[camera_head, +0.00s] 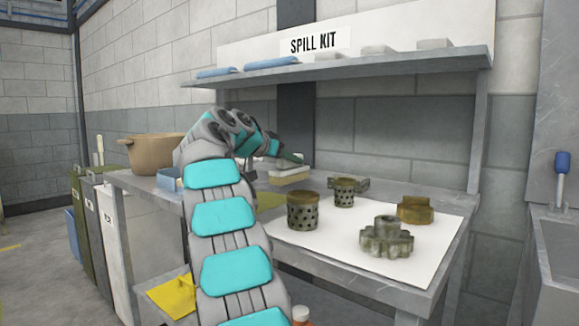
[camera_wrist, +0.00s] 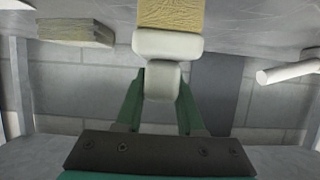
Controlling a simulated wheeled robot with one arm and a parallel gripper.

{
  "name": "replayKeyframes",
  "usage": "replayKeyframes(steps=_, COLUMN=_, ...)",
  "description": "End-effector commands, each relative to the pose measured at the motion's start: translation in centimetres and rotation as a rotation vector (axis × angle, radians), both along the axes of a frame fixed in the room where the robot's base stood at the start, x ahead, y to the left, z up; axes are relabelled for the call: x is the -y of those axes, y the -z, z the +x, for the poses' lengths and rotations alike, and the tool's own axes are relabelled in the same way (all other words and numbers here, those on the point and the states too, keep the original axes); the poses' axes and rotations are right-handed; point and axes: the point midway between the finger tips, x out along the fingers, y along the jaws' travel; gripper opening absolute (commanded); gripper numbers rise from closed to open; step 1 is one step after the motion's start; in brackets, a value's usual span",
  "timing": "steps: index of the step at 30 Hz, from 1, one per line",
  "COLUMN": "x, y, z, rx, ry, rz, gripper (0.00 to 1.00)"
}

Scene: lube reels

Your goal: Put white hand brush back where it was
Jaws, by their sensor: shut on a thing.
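The white hand brush (camera_head: 289,173) is at the back of the metal bench, beyond my arm in the head view. In the wrist view its white body (camera_wrist: 168,45) has tan bristles (camera_wrist: 170,13) on the side toward the bench. My gripper (camera_wrist: 163,88) has its green fingers on either side of the white grip part and is shut on it. In the head view my gripper (camera_head: 285,160) is partly hidden by my arm. I cannot tell whether the bristles touch the bench.
A perforated basket (camera_head: 302,211), a smaller basket (camera_head: 344,192), a gear (camera_head: 386,239) and a brown fitting (camera_head: 415,210) stand on a white sheet. A dirty block (camera_head: 348,183) lies right of the brush. A shelf (camera_head: 350,67) overhangs the bench. A tan pot (camera_head: 153,150) stands left.

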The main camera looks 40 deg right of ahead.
Motion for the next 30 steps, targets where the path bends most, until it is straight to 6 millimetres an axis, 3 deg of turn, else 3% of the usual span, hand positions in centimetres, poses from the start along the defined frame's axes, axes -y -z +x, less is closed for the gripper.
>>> replayKeyframes(steps=4, x=0.0, y=1.2, z=0.0, rx=-0.005, ry=0.001, rz=0.003, gripper=0.00)
replayKeyframes(steps=20, x=0.0, y=1.7, z=0.0, rx=-0.001, ry=0.001, rz=0.001, gripper=0.00)
replayKeyframes(steps=21, x=0.0, y=1.6, z=0.0, rx=-0.001, ry=0.001, rz=0.002, gripper=0.42)
replayKeyframes(steps=28, x=0.0, y=1.6, z=0.0, rx=-0.001, ry=0.001, rz=0.002, gripper=0.67)
replayKeyframes(steps=30, x=0.0, y=1.6, z=0.0, rx=-0.001, ry=0.001, rz=0.002, gripper=0.67)
